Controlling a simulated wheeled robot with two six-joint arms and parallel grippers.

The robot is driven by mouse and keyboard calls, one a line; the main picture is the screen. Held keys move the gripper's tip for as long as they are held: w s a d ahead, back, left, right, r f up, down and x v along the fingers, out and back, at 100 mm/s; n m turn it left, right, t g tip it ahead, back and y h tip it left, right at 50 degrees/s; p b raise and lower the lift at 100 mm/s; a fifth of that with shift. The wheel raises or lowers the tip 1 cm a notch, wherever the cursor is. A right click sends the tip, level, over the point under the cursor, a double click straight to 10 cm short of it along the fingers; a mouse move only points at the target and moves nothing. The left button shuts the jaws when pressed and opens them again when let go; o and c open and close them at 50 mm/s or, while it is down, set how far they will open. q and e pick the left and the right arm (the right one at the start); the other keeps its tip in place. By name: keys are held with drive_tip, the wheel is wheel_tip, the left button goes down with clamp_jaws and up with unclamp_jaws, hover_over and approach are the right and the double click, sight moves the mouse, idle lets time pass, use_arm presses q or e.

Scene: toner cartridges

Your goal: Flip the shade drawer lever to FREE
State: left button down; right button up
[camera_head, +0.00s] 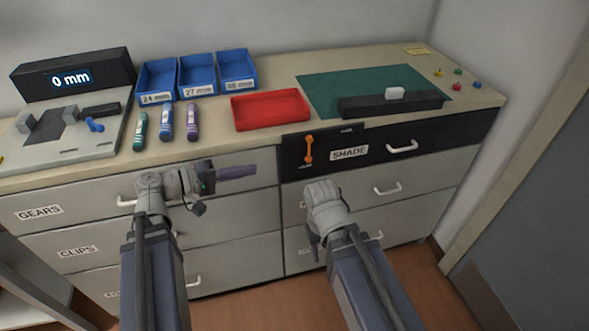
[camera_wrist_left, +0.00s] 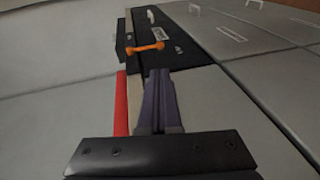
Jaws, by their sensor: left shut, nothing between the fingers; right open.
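The shade drawer (camera_head: 430,140) is the dark drawer front at the upper right, with a white SHADE label. An orange lever (camera_head: 309,150) stands near upright on its black plate at the drawer's left end. The small marks beside it are too small to read. The lever also shows in the left wrist view (camera_wrist_left: 145,48), beyond my fingertips. My left gripper (camera_head: 250,170) is shut and empty, pointing right, to the left of the lever and apart from it. My right gripper (camera_head: 314,242) is open, low before the drawers under SHADE, partly hidden by its wrist.
A red tray (camera_head: 270,109), blue bins (camera_head: 197,75), several toner cartridges (camera_head: 165,122) and a green mat (camera_head: 350,86) lie on the counter above. Drawer handles (camera_head: 402,147) stick out from the fronts. The space between my left fingertips and the lever looks clear.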

use_arm(q)
drive_tip(key=shift+d, duration=0.1)
drive_tip(key=b, duration=0.3)
approach(309, 150)
drive_tip(key=w+d+f, duration=0.2)
drive_tip(key=d+f, duration=0.1)
drive_tip(key=w+d+f, duration=0.1)
drive_tip(key=d, duration=0.1)
drive_tip(key=shift+f, duration=0.4)
drive_tip(key=shift+f, duration=0.1)
